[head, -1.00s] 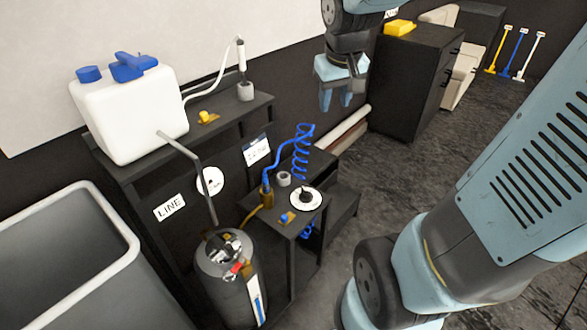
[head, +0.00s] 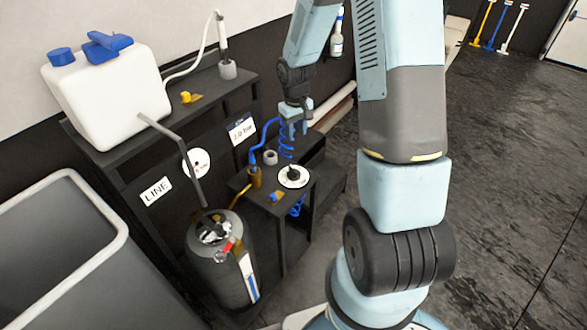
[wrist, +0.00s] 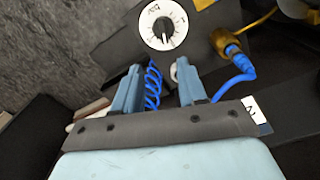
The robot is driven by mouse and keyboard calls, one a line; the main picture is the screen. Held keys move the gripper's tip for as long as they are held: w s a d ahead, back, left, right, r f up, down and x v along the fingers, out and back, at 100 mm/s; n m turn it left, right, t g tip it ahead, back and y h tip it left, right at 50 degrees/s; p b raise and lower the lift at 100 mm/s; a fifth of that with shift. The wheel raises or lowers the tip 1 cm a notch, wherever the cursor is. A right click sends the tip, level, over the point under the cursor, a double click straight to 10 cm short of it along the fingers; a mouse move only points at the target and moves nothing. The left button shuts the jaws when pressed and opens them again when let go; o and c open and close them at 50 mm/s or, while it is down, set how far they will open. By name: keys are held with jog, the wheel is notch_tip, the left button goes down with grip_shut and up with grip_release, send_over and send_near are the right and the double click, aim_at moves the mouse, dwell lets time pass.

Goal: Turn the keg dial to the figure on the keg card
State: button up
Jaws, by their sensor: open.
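The keg dial is a round white plate with a black knob (head: 293,175) on the small black stand. It also shows at the top of the wrist view (wrist: 163,25), just beyond my fingertips. The keg card (head: 242,129) is a white card on the black panel behind the stand; it seems to read 2.0 bar, but the print is small. In the wrist view only a corner of a white card shows. My gripper (head: 293,128) is open and empty, above and behind the dial; its two fingers (wrist: 155,72) point towards the dial without touching it.
A steel keg (head: 222,262) is in front, below a white tank (head: 108,103). A grey bin (head: 60,250) is at left. Open floor lies to the right.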

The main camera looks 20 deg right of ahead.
send_over(294, 170)
notch_tip(294, 170, down, 4)
notch_tip(294, 170, down, 14)
jog(key=shift+w+d+r, duration=0.1)
jog(key=shift+r, duration=0.1)
dwell(0.5)
